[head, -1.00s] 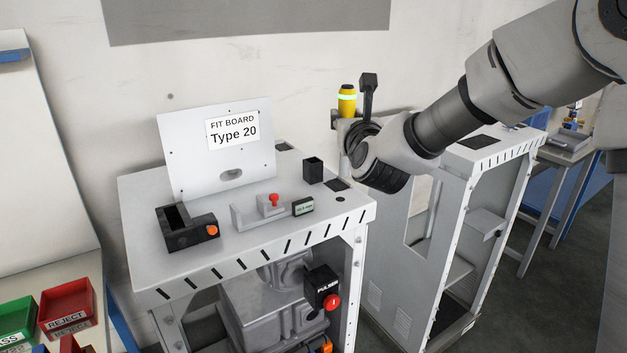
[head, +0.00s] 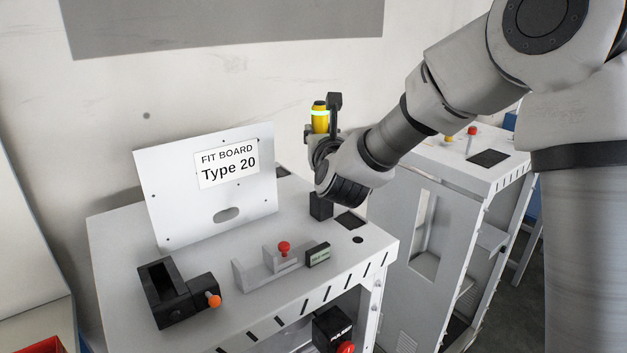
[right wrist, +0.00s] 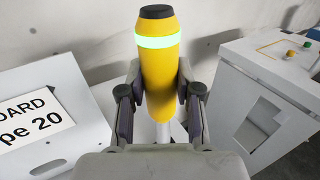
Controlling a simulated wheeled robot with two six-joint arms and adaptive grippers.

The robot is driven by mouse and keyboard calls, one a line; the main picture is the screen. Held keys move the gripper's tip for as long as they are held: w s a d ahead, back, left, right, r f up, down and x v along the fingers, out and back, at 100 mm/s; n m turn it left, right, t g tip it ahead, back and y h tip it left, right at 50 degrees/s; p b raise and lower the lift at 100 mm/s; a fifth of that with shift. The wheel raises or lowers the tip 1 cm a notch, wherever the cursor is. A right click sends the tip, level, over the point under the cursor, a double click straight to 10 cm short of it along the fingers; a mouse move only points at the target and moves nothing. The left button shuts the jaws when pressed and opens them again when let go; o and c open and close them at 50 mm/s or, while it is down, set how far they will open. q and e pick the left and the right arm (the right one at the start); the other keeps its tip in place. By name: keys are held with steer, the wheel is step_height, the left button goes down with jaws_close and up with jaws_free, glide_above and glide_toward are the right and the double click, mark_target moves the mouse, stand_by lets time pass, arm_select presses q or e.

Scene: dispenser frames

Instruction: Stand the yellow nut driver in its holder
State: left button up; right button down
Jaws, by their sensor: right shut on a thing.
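The yellow nut driver (head: 319,118) has a black cap and a bright pale-green band. It stands roughly upright in my right gripper (head: 322,130). In the right wrist view, the two fingers close on the yellow handle (right wrist: 160,75) from both sides, and part of a thin grey shaft shows below. A small black square cup (head: 320,208), which looks like the holder, stands on the white bench top. My right gripper is over it in the head view and hides its top. I cannot tell whether the driver's tip is over the cup. My left gripper is not in view.
A white board (head: 212,185) reading "FIT BOARD Type 20" stands left of the cup. A black fixture with an orange knob (head: 178,295) and a grey bracket with a red knob (head: 270,265) are nearer. Another white cabinet (head: 445,190) stands to the right.

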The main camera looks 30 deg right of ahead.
steer(key=f, duration=0.2)
steer(key=f+p, duration=0.1)
steer(key=f, duration=0.3)
steer(key=shift+s+d+f+p, duration=0.1)
steer(key=shift+s+f+p, duration=0.1)
steer(key=shift+s+p, duration=0.15)
steer(key=shift+w, duration=0.1)
steer(key=shift+s, duration=0.25)
steer(key=shift+f+b, duration=0.1)
steer(key=shift+b, duration=0.2)
steer(key=c, duration=1)
jaws_free()
steer(key=shift+o, duration=1)
steer(key=shift+w, duration=0.15)
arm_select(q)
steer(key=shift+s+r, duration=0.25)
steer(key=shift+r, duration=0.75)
